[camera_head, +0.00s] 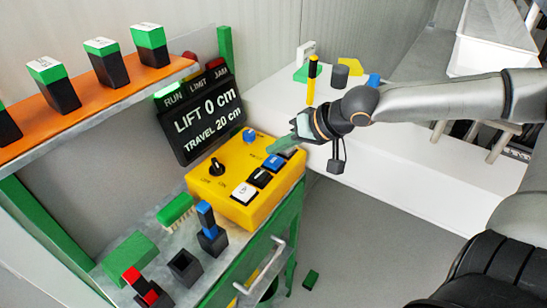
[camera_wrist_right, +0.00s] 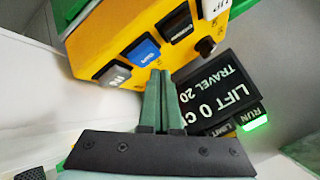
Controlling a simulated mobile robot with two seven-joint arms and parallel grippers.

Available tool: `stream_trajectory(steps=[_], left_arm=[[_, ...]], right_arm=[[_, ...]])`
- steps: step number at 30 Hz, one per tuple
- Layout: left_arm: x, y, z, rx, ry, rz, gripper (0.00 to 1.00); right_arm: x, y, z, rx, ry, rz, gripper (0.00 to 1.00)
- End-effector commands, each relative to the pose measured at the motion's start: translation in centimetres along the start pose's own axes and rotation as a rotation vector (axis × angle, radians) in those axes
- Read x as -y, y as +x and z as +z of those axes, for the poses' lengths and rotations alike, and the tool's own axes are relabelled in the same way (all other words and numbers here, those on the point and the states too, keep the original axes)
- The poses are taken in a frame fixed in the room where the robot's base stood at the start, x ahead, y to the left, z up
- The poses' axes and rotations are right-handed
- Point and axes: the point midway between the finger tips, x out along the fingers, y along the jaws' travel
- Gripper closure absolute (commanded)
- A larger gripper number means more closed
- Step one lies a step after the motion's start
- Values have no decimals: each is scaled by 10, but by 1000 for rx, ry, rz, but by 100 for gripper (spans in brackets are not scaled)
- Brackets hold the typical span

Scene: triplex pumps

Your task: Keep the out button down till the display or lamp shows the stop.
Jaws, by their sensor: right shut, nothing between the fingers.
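The yellow control box (camera_head: 228,205) carries a row of buttons: white (camera_head: 244,193), black (camera_head: 260,178), blue (camera_head: 274,162) and grey. The blue one also shows in the right wrist view (camera_wrist_right: 143,49). The black display (camera_head: 203,121) reads LIFT 0 cm, TRAVEL 20 cm. Its RUN lamp (camera_head: 173,98) glows green; LIMIT and JAM look unlit. My right gripper (camera_head: 271,150) is shut and empty, its green fingertips close by the blue button. Contact is unclear. My left gripper is not in view.
A dark selector knob (camera_head: 216,167) and a blue knob (camera_head: 249,135) stand on the box. Black holders with blue (camera_head: 206,220) and red pieces are left of it. An orange shelf (camera_head: 110,95) holds several green-black blocks. A white table (camera_head: 400,150) lies behind my right arm.

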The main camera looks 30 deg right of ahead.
Motion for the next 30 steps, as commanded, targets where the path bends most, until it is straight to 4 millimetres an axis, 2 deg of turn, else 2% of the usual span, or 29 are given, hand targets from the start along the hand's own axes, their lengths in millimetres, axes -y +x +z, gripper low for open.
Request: stream_trajectory(steps=[13,30], left_arm=[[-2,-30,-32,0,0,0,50],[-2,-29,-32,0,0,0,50]], right_arm=[[24,-33,-24,0,-1,0,100],[24,-32,-24,0,0,0,100]])
